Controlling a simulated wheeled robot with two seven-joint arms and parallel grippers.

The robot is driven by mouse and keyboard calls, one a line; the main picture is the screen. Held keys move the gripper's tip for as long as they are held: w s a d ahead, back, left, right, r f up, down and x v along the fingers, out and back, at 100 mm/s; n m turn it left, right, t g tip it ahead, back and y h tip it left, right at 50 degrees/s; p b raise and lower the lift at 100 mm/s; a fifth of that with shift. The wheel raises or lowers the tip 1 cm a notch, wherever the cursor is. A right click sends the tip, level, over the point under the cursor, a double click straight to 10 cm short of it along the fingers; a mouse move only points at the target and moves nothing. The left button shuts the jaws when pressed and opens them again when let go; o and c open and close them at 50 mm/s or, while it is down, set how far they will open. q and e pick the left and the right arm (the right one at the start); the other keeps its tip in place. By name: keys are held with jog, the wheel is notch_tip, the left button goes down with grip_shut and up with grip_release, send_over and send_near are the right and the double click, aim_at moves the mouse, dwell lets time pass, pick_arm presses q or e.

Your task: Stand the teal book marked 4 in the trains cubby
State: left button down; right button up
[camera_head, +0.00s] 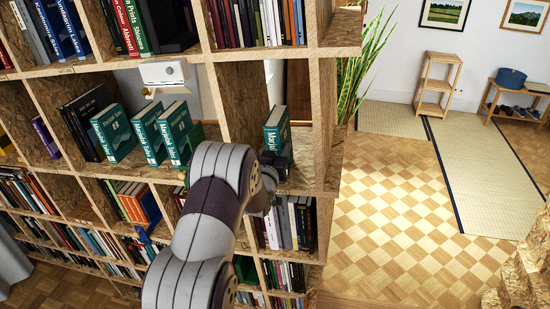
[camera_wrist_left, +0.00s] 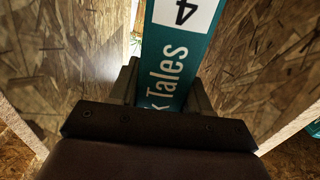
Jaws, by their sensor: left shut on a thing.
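The teal book (camera_head: 277,128) stands upright in the rightmost cubby of its row in the head view. The left wrist view shows its teal spine (camera_wrist_left: 178,50) with a white patch marked 4. My left gripper (camera_head: 277,167) is shut on the lower part of this book, with a finger on each side of the spine in the left wrist view (camera_wrist_left: 165,95). The cubby (camera_head: 303,155) has wood-chip walls and bare floor to the right of the book. I cannot read a trains label. Whether the book's bottom touches the floor is hidden. My right gripper is out of view.
Several similar teal books, one of them here (camera_head: 113,132), stand in the cubbies to the left. A wood-chip divider (camera_head: 243,100) is left of the held book. Open parquet floor (camera_head: 400,210) lies to the right.

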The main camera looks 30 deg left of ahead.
pick_arm(q)
jog(key=shift+b+x, duration=0.9)
jog(key=shift+x, duration=1.05)
jog(key=shift+w+a+r, duration=0.1)
jog(key=shift+w+r, duration=0.05)
jog(key=shift+w, duration=0.2)
jog(key=shift+f+b, duration=0.25)
jog(key=shift+b, duration=0.15)
jog(key=shift+c, duration=2.2)
grip_release()
jog(key=shift+s+f, duration=0.2)
jog(key=shift+s, duration=0.05)
jog(key=b+v, duration=0.4)
jog(key=v, duration=0.8)
jog(key=shift+s+d+r+b, duration=0.2)
jog(key=shift+b, duration=0.1)
